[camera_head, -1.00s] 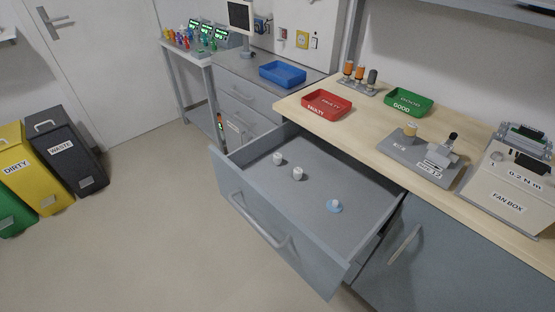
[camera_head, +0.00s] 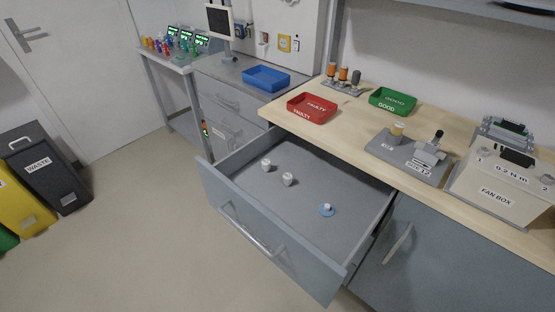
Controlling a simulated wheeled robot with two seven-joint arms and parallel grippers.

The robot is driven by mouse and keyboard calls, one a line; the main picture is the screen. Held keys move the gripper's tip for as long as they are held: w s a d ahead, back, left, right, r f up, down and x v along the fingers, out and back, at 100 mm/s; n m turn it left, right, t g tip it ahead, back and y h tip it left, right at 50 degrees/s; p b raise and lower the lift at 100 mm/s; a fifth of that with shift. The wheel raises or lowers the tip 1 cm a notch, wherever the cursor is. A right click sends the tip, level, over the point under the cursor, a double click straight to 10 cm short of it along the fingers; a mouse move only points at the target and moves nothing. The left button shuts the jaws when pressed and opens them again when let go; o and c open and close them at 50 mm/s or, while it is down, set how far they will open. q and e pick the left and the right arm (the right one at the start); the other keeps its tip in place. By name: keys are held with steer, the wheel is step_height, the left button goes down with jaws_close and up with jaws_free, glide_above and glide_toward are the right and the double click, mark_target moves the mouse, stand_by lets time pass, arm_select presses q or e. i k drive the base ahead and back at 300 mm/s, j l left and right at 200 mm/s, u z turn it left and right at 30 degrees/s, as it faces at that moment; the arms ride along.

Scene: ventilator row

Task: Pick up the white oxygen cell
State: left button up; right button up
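Several small parts lie in the open grey drawer (camera_head: 240,165). Two white cylindrical cells stand close together in its left half: one white cell (camera_head: 266,165) farther back and a second white cell (camera_head: 288,179) just right and nearer. A small white part with a light blue base (camera_head: 327,209) lies apart from them, toward the right front. I cannot tell from their looks alone which one is the oxygen cell. Neither of my grippers is in view.
The worktop (camera_head: 345,125) above the drawer holds a red FAULTY tray (camera_head: 313,108), a green GOOD tray (camera_head: 393,101), a grey test fixture (camera_head: 410,158) and the FAN BOX (camera_head: 503,188). A blue tray (camera_head: 266,79) sits farther left. Waste bins (camera_head: 45,170) stand at far left. The floor before the drawer is clear.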

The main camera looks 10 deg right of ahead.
mark_target(266, 163)
steer(key=i+j+z, duration=0.5)
steer(key=z, duration=0.2)
steer(key=i+j+z, duration=0.15)
steer(key=j+z, duration=0.25)
steer(key=i+j+z, duration=0.15)
steer(key=j+z, duration=0.55)
steer(key=i+j, duration=0.05)
steer(key=j, duration=0.05)
